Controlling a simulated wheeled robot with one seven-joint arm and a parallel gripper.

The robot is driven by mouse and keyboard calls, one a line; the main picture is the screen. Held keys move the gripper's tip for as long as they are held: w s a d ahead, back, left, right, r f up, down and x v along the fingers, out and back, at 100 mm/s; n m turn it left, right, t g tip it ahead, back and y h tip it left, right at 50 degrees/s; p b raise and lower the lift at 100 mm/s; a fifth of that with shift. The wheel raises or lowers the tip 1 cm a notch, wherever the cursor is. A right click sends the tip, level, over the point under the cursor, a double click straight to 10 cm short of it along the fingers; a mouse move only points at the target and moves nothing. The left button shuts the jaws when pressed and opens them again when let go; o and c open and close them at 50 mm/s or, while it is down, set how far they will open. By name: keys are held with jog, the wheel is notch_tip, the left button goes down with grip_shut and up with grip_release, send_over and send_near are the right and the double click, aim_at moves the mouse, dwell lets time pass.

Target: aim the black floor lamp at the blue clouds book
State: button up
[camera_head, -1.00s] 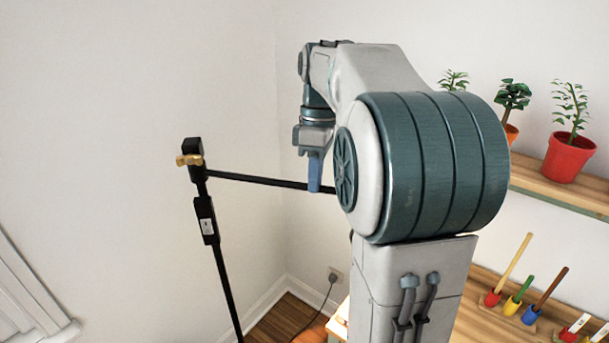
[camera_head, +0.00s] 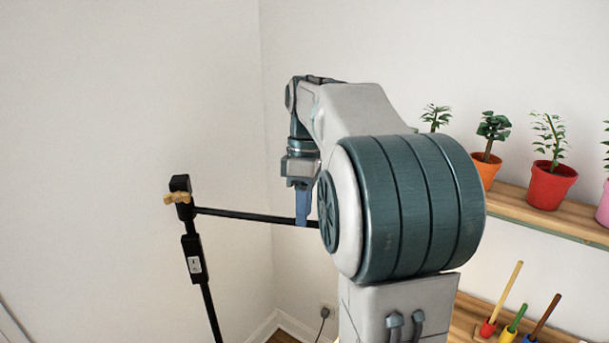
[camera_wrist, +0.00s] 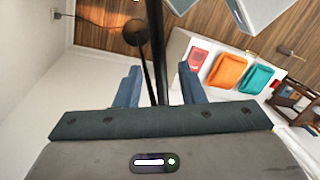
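The black floor lamp (camera_head: 194,252) stands at the left in the head view, with a brass-coloured knob (camera_head: 177,198) at its joint. Its thin black arm (camera_head: 245,215) runs right to my gripper (camera_head: 303,222) and on behind my own arm, which hides its far end. In the wrist view my gripper (camera_wrist: 159,68) has its two blue fingers apart, one on each side of the black lamp arm (camera_wrist: 156,45). Gaps show between bar and fingers. I cannot make out the blue clouds book in either view.
A wooden shelf (camera_head: 510,205) at the right holds several potted plants. Below, a lower shelf (camera_head: 465,315) holds coloured pots with sticks. In the wrist view, red, orange (camera_wrist: 228,70) and teal (camera_wrist: 257,78) items lie on a white surface. A pale wall corner lies behind the lamp.

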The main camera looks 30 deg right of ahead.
notch_tip(320, 180, up, 13)
jog(key=w+d, duration=0.1)
jog(key=w, duration=0.1)
jog(key=shift+d+p, duration=0.25)
jog(key=shift+p, duration=0.2)
jog(key=shift+f, duration=0.15)
jog(key=s+a+f+m+t, duration=0.2)
jog(key=s+a+f+m, duration=0.1)
jog(key=f, duration=0.5)
jog(key=s+a+f+m+t+h+b, duration=0.1)
jog(key=s+a+f+m, duration=0.3)
jog(key=s+f, duration=0.4)
jog(key=s+a+f+m+t, duration=0.2)
jog(key=s+a+f, duration=0.3)
jog(key=f, duration=0.3)
jog(key=shift+s+m+t+b, duration=0.35)
jog(key=shift+s+m, duration=0.25)
jog(key=shift+m, duration=0.2)
